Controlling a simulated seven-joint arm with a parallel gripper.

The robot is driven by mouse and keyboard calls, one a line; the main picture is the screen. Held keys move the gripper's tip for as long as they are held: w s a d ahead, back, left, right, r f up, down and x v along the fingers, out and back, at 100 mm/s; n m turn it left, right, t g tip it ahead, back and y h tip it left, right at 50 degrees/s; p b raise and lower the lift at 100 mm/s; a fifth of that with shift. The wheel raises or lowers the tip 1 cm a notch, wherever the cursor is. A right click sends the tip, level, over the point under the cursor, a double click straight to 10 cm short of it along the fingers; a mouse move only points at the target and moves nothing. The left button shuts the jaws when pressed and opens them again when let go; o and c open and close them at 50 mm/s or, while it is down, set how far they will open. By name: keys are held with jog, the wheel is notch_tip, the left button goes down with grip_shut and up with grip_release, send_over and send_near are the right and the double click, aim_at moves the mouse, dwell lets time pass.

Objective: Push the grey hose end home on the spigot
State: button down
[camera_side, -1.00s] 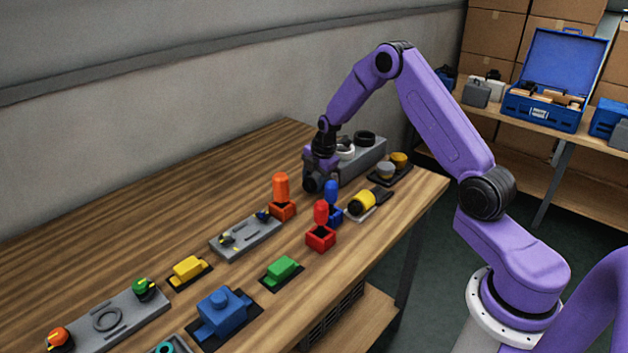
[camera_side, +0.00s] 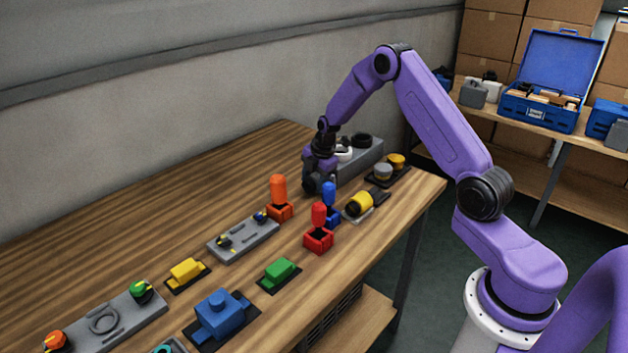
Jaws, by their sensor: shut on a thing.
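My gripper (camera_side: 318,182) is at the far end of the table, pointing down at the near left end of a long grey block (camera_side: 362,160). It is shut on a small dark grey piece, which I take to be the grey hose end; the fingers hide most of it. The block carries a white ring (camera_side: 343,153) and a black ring (camera_side: 361,140) on top. I cannot make out the spigot, nor whether the held piece touches it.
Orange (camera_side: 278,190), red (camera_side: 319,216) and blue (camera_side: 329,193) upright parts stand close in front of my gripper. A yellow and black part (camera_side: 360,204) and a dark plate with grey and yellow knobs (camera_side: 388,170) lie to the right. The table's left back is clear.

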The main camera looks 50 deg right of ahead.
jog(key=shift+d, duration=0.85)
jog(key=shift+c, duration=1.6)
grip_release()
jog(key=shift+a, duration=0.1)
jog(key=shift+r, duration=0.1)
